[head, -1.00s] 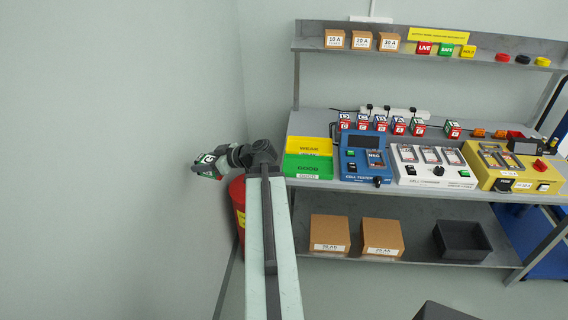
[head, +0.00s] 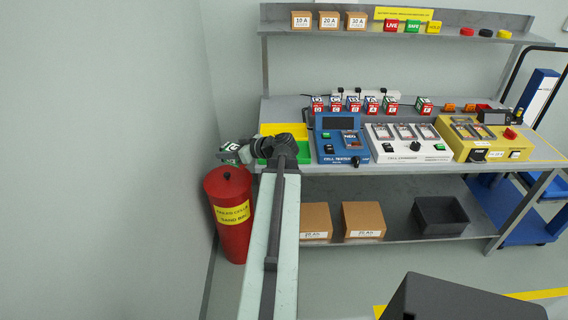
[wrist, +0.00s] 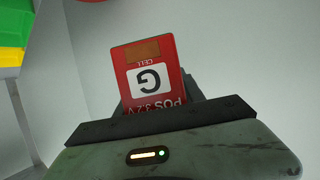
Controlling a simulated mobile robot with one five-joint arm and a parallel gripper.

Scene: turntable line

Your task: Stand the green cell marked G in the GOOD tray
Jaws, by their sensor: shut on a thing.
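My gripper (head: 231,153) is shut on the cell marked G, at the left end of the bench in the head view. The cell shows green and white there (head: 230,146). In the wrist view its near face is red with an upside-down white G label (wrist: 150,80), gripped between dark fingers. The green GOOD tray (head: 265,152) is at the bench's left front corner, partly hidden by my arm. The gripper appears just left of it and apart from it. The tray's edge also shows at the upper left of the wrist view (wrist: 10,57).
A yellow tray (head: 298,129) adjoins the green tray behind. A blue cell tester (head: 338,148) stands to their right, then a white charger (head: 408,150). Several cells stand along the bench back. A wall is at left.

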